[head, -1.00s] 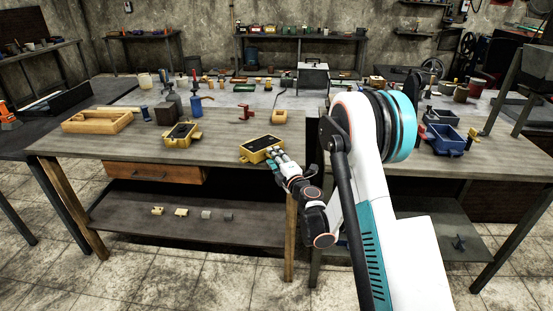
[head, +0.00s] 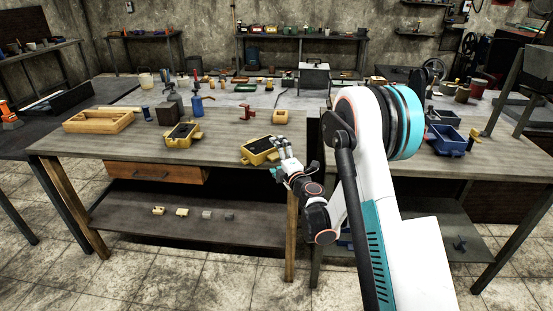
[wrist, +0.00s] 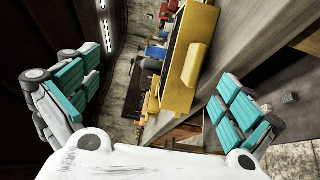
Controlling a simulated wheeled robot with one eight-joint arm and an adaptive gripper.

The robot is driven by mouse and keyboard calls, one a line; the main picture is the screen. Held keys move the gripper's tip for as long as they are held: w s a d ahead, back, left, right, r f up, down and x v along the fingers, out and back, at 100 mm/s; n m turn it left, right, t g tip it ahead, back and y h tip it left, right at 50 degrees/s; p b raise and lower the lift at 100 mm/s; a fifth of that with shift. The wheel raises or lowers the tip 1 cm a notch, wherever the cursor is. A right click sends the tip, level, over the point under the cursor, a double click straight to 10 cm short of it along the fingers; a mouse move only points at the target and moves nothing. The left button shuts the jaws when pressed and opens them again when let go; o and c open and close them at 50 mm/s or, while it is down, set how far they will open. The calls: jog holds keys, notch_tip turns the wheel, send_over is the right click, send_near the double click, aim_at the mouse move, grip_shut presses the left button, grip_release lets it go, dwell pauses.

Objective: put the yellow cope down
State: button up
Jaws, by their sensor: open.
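The yellow cope (head: 258,151) is a box-shaped yellow frame with a dark top face. It rests on the wooden table near its front right corner. My gripper (head: 285,158) is at its right side, with its fingers apart and nothing held. In the wrist view the cope (wrist: 192,65) shows ahead between the open teal-padded fingers (wrist: 160,95), with a gap on either side. A second yellow flask half (head: 182,135) lies on the table to the left. Whether a finger touches the cope in the head view I cannot tell.
A wooden frame (head: 98,121) and a dark block (head: 167,113) stand at the table's left. A blue bottle (head: 197,106), a red clamp (head: 246,113) and a small yellow-orange block (head: 280,117) are farther back. The tabletop between the two yellow pieces is clear.

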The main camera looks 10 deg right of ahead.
notch_tip(320, 180, up, 9)
jog(key=shift+f, duration=0.15)
dwell(0.4)
jog(key=s+d+r+m+h, duration=0.5)
jog(key=s+r+m, duration=0.25)
jog(key=r, duration=0.35)
jog(key=s+d+r+m+g+h, duration=0.2)
jog(key=s+d+m+h, duration=0.1)
jog(key=s+m, duration=0.4)
jog(key=s+a+f+m+g+y, duration=0.1)
jog(key=s+a+f+m+g, duration=0.1)
jog(key=s, duration=0.8)
jog(key=s+a+f+m+g+y, duration=0.1)
jog(key=s+a+f+m+g, duration=0.1)
jog(key=s, duration=0.9)
jog(key=s+a+f+m+g+y, duration=0.2)
jog(key=s+f, duration=0.5)
jog(key=s, duration=0.4)
jog(key=a+g, duration=0.1)
jog(key=g, duration=0.1)
jog(key=shift+s+a+f+g, duration=0.2)
jog(key=shift+a+g, duration=0.1)
jog(key=shift+g, duration=0.1)
